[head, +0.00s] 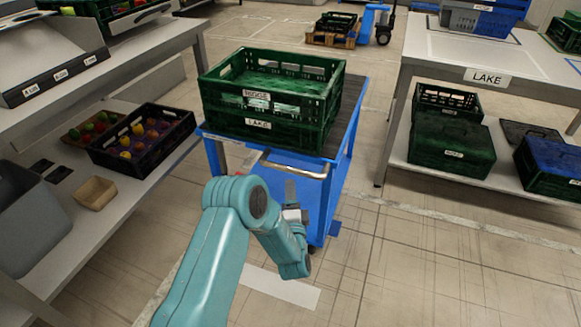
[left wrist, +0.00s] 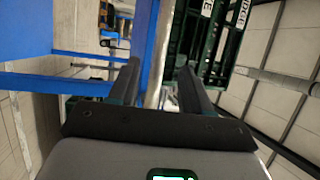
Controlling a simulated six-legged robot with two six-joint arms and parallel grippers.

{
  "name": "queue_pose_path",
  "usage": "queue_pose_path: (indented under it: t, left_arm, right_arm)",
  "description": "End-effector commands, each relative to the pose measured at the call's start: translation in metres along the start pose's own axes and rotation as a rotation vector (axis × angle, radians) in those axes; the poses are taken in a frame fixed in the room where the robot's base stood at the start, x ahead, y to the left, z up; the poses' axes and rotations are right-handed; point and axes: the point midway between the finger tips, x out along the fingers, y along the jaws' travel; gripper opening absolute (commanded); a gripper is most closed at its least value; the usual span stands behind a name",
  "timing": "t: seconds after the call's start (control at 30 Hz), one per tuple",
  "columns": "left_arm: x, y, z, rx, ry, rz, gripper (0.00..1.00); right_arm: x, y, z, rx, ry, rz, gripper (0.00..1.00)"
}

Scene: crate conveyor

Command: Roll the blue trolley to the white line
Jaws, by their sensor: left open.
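The blue trolley (head: 338,196) stands in the middle of the head view, with a pale metal handle (head: 300,171) on its near side. Two stacked green crates (head: 265,108), labelled RIDGE and LAKE, sit on it. My left gripper (head: 291,190) is at the near side of the trolley by the handle. In the left wrist view its two fingers (left wrist: 158,85) are apart, and a pale bar beside a blue edge shows between them; contact cannot be told. A white strip (head: 280,287) lies on the floor in front of the trolley, partly hidden by my arm. My right gripper is out of view.
A shelf rack with a dark crate of fruit (head: 142,140) stands close on the left. A table labelled LAKE (head: 487,77), with crates on its lower shelf, stands on the right. Bare tiled floor lies in front and to the right.

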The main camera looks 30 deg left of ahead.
Motion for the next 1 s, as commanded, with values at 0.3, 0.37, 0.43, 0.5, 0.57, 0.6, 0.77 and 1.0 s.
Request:
queue_pose_path:
  t: [0.3, 0.37, 0.43, 0.5, 0.57, 0.6, 0.77, 1.0]
  left_arm:
    - [0.072, 0.001, -0.002, -0.001, -0.001, -0.004, 0.48]
    - [0.081, 0.001, -0.002, -0.001, -0.001, -0.003, 0.48]
    - [0.09, 0.001, -0.003, -0.001, 0.0, -0.003, 0.48]
    - [0.097, 0.001, -0.003, 0.0, 0.0, -0.002, 0.48]
    - [0.1, 0.001, -0.003, 0.0, 0.001, -0.001, 0.48]
    - [0.102, 0.0, -0.003, 0.0, 0.001, 0.0, 0.48]
    - [0.103, 0.0, -0.003, 0.0, 0.002, 0.0, 0.48]
    - [0.103, 0.0, -0.003, 0.0, 0.001, 0.0, 0.06]
  right_arm:
    - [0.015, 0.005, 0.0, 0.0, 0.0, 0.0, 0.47]
    - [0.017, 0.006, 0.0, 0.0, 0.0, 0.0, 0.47]
    - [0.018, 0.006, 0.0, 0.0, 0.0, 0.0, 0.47]
    - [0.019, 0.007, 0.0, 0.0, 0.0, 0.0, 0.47]
    - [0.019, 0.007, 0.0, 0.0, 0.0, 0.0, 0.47]
    - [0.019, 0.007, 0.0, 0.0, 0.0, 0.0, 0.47]
    - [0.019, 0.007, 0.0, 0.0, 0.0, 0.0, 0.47]
    - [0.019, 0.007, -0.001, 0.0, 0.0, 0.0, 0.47]
